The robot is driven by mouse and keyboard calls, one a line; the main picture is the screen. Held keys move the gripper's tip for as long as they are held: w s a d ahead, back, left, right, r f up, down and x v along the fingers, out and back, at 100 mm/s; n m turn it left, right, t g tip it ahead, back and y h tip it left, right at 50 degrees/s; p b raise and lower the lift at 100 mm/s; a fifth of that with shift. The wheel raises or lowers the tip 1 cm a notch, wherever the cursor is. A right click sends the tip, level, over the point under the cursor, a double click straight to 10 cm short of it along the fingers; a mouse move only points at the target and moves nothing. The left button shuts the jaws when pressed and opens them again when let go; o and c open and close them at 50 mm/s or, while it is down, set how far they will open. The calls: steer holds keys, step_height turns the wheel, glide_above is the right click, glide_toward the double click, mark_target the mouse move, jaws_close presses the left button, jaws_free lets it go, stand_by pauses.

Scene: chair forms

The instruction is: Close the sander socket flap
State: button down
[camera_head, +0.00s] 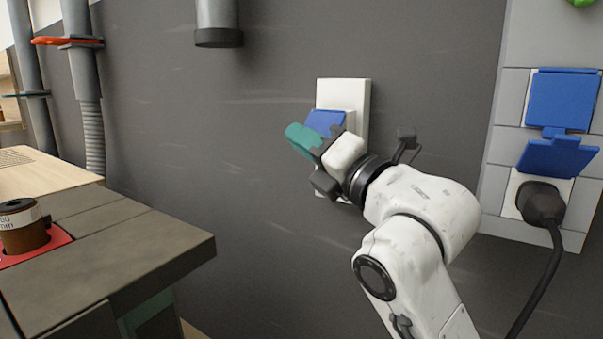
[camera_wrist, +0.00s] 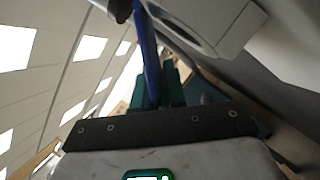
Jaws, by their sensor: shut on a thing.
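A white wall socket (camera_head: 343,93) with a blue flap (camera_head: 325,121) is on the dark wall in the middle of the head view. My gripper (camera_head: 301,138) is at this socket, its teal fingers at the flap's left side. In the wrist view the blue flap (camera_wrist: 151,52) stands out edge-on from the pale socket housing (camera_wrist: 215,22), so it is open. The teal fingers of my gripper (camera_wrist: 157,88) are shut on it, one on each side. The lower part of the socket is hidden behind my gripper and wrist in the head view.
At right, a grey panel carries a shut blue lid (camera_head: 563,100) and a raised blue flap (camera_head: 557,157) over a black plug (camera_head: 541,200) with a hanging cable. A dark-edged workbench (camera_head: 130,245) stands at lower left. A grey pipe (camera_head: 218,22) hangs above.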

steer(key=n+y+b, duration=0.1)
steer(key=n+b, duration=0.1)
steer(key=w+f+n+b, duration=0.1)
steer(key=n+b, duration=0.1)
steer(key=d+n+g+y+b, duration=0.1)
steer(key=n+b, duration=0.1)
steer(key=b, duration=0.1)
steer(key=shift+w+f+y, duration=0.3)
steer(key=shift+f, duration=0.1)
steer(key=c, duration=1.3)
jaws_free()
steer(key=shift+d+r, duration=0.1)
steer(key=shift+r, duration=0.05)
steer(key=shift+w+r, duration=0.1)
steer(key=shift+r, duration=0.1)
